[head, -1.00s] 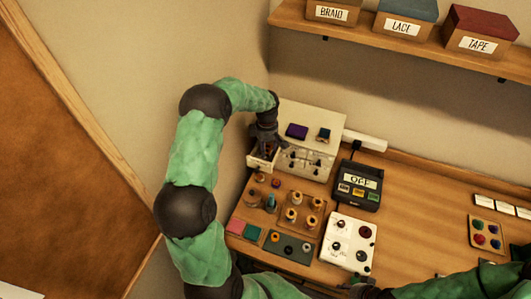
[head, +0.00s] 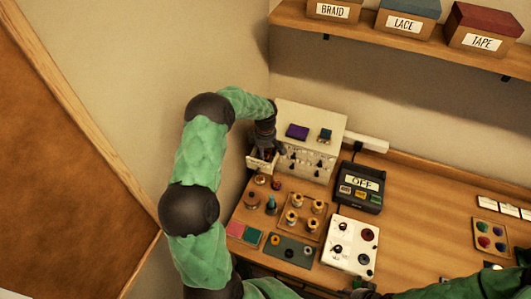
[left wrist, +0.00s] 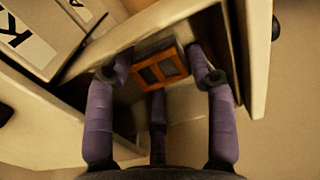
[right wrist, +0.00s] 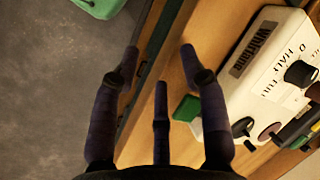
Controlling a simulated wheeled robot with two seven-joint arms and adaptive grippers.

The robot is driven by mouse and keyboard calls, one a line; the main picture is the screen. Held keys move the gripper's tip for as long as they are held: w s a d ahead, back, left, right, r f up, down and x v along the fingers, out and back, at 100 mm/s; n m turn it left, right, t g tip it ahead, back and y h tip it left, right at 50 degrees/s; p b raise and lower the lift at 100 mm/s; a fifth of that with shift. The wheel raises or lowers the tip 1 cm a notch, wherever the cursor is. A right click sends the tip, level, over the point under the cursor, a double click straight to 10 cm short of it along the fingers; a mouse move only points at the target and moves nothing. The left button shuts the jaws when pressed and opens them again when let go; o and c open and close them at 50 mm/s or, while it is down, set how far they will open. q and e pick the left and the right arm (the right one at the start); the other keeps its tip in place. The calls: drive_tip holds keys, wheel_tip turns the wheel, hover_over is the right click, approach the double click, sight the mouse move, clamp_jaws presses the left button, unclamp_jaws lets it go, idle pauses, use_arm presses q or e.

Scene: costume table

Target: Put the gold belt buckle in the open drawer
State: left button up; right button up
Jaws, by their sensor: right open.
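The gold belt buckle (left wrist: 160,67), a square frame that looks orange here, lies inside the open drawer (left wrist: 240,60) in the left wrist view. My left gripper (left wrist: 164,70) points down into the drawer. Its fingers are spread on either side of the buckle, with gaps showing between. In the head view my left gripper (head: 266,149) covers much of the open drawer (head: 258,165) at the left of the cream cabinet (head: 311,125); the buckle is hard to make out there. My right gripper (right wrist: 160,65) is open and empty above the table's front edge.
A white control box (head: 350,246) with knobs stands at the table front, and a dark box marked OFF (head: 360,187) behind it. Spools on a wooden tray (head: 318,233) stand before the cabinet. A shelf (head: 400,42) with labelled boxes hangs above. Bare table lies right of centre.

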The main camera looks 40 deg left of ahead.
sight(266, 154)
use_arm(q)
drive_tip(key=shift+r, duration=0.1)
drive_tip(key=shift+r, duration=0.1)
wheel_tip(266, 154, up, 12)
drive_tip(key=p, duration=0.5)
drive_tip(key=shift+p, duration=0.3)
idle(0.9)
